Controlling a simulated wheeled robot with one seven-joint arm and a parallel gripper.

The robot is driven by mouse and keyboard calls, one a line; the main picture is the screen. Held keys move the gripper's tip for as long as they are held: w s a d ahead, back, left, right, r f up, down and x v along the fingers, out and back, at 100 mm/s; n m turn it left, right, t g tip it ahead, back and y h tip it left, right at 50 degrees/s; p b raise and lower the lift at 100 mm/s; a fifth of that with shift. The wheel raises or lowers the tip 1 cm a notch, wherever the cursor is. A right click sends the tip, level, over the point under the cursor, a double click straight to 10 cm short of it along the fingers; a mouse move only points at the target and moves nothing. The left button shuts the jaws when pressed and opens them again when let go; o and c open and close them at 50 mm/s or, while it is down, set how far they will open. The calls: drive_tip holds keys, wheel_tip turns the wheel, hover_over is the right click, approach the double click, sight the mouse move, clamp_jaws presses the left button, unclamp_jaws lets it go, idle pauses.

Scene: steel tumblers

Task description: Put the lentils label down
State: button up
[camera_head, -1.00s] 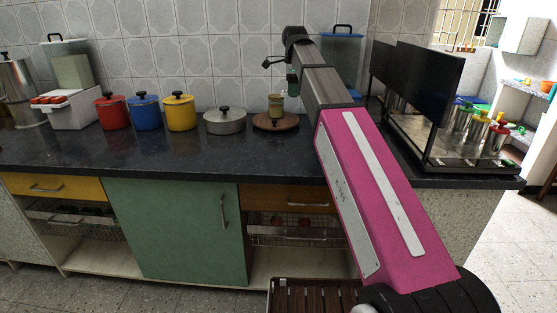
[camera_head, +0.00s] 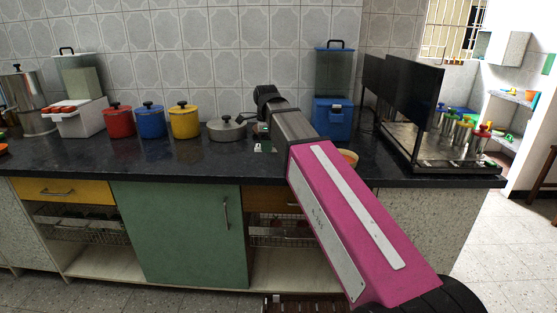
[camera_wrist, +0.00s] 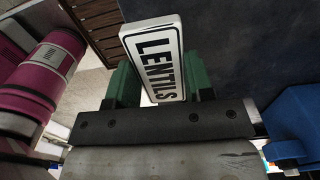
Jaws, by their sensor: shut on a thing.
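The lentils label (camera_wrist: 160,62) is a white block with a black border and black "LENTILS" lettering, large in the wrist view. My gripper (camera_wrist: 158,78) is shut on it, with a green finger on each side. Below it in the wrist view is the dark counter (camera_wrist: 235,45). In the head view my gripper (camera_head: 264,147) is low over the black counter (camera_head: 150,160), in front of the grey lidded pot. The label is too small there to make out clearly. Whether it touches the counter I cannot tell.
Red (camera_head: 118,122), blue (camera_head: 150,118) and yellow (camera_head: 184,122) pots stand at the back, beside the grey pot (camera_head: 226,130). A blue-based dispenser (camera_head: 333,118) stands right of my arm, near an orange bowl (camera_head: 348,157). Black panels (camera_head: 412,100) stand further right. The front left counter is clear.

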hover_over(279, 163)
wheel_tip(279, 163, down, 4)
drive_tip(key=shift+f, duration=2.1)
drive_tip(key=shift+f, duration=0.1)
drive_tip(key=o, duration=0.9)
wheel_tip(279, 163, up, 12)
